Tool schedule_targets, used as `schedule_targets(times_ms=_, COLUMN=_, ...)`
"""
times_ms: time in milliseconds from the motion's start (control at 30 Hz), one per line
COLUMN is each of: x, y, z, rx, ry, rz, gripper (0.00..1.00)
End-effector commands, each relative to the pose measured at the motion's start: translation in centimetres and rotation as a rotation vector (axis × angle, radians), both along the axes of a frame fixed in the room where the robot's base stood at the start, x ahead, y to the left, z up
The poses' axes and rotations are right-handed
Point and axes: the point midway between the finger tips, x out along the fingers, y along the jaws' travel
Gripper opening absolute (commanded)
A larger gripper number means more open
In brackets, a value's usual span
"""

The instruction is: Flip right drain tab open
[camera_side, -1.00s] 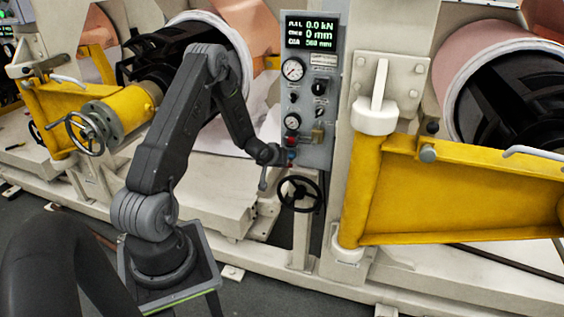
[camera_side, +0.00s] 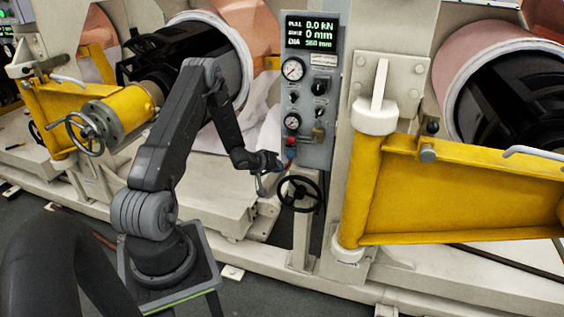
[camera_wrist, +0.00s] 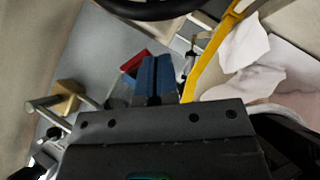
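My gripper (camera_side: 268,168) is just left of the lower edge of the grey control panel (camera_side: 308,100), above a black handwheel. In the wrist view, its two blue fingers (camera_wrist: 155,78) lie side by side with only a thin dark line between them, and nothing shows held. A small red part (camera_wrist: 135,62) shows beside the finger tips, partly hidden by them; I cannot tell if they touch. A small light fitting (camera_wrist: 190,62) is to the right of the fingers. I cannot tell which of these is the right drain tab.
The black handwheel (camera_side: 299,194) stands under the panel. A brass block (camera_wrist: 68,97) with a rod is left in the wrist view. A yellow bar (camera_wrist: 205,62) runs along the right there. A yellow swing arm (camera_side: 460,190) is right of the panel.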

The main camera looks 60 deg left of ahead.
Motion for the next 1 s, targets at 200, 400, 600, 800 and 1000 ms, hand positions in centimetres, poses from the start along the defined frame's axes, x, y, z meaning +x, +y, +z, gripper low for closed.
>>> schedule_targets(times_ms=200, x=0.0, y=0.0, z=-0.8, rx=-0.002, ry=0.002, rz=0.002, gripper=0.00)
schedule_targets(times_ms=400, x=0.1, y=-0.1, z=-1.2, rx=-0.001, ry=0.001, rz=0.002, gripper=0.00)
schedule_targets(times_ms=600, x=0.2, y=-0.2, z=-1.5, rx=0.000, ry=0.001, rz=0.001, gripper=0.00)
schedule_targets(times_ms=800, x=0.2, y=-0.2, z=-1.6, rx=0.001, ry=0.000, rz=0.001, gripper=0.00)
schedule_targets(times_ms=1000, x=0.2, y=-0.2, z=-1.6, rx=0.000, ry=0.000, rz=0.002, gripper=0.00)
